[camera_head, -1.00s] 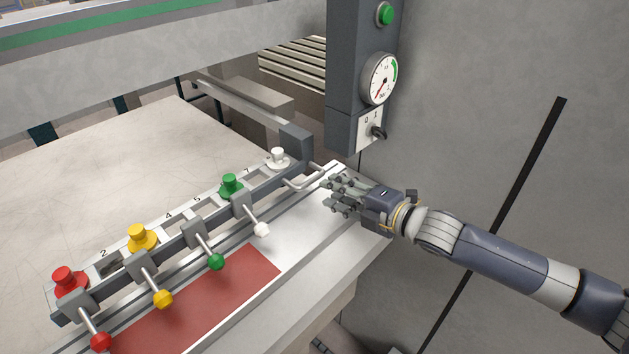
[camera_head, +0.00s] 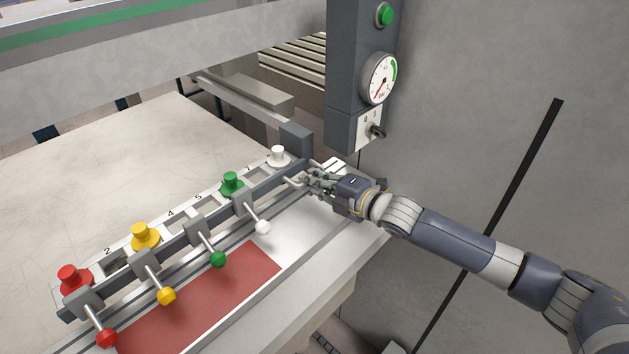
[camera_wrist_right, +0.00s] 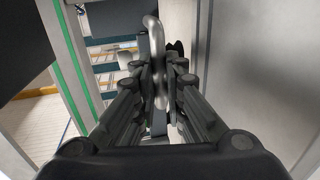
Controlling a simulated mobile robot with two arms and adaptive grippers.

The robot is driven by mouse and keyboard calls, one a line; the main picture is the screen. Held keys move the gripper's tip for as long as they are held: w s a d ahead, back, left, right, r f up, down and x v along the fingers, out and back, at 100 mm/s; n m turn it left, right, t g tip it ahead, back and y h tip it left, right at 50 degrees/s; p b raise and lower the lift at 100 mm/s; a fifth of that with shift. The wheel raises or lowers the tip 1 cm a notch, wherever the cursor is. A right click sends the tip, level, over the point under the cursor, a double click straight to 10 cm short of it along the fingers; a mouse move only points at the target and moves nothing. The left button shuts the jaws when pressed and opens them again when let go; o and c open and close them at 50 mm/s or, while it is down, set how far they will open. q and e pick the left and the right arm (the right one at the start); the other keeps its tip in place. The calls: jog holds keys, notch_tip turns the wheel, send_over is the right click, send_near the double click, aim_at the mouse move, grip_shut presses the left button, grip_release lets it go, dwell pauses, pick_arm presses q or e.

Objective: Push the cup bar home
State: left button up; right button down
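The cup bar (camera_head: 178,246) is a long dark grey bar with red, yellow, green and white cups along it and arms with coloured knobs. A bent metal handle (camera_head: 293,182) sticks out near its right end, and it also shows in the right wrist view (camera_wrist_right: 157,60). My right gripper (camera_head: 306,181) is at this handle. Its fingers (camera_wrist_right: 161,88) lie close on both sides of the rod and look shut on it. The exact contact is partly hidden by the fingers. My left gripper is not in view.
A grey post (camera_head: 350,105) with a green button, gauge (camera_head: 379,79) and switch (camera_head: 376,131) stands behind my right gripper. A red strip (camera_head: 205,300) lies in front of the bar. A wide pale sheet (camera_head: 90,170) lies behind it. A large beam (camera_head: 170,50) crosses above.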

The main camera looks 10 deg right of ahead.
aim_at(296, 171)
jog(key=shift+r+b+x, duration=0.2)
jog(key=shift+r+x, duration=0.05)
jog(key=shift+x, duration=0.9)
jog(key=shift+r+b+x, duration=0.2)
jog(key=shift+x, duration=0.95)
jog(key=c, duration=1.7)
grip_release()
jog(key=shift+o, duration=0.2)
jog(key=v, duration=1.2)
jog(key=shift+s, duration=0.1)
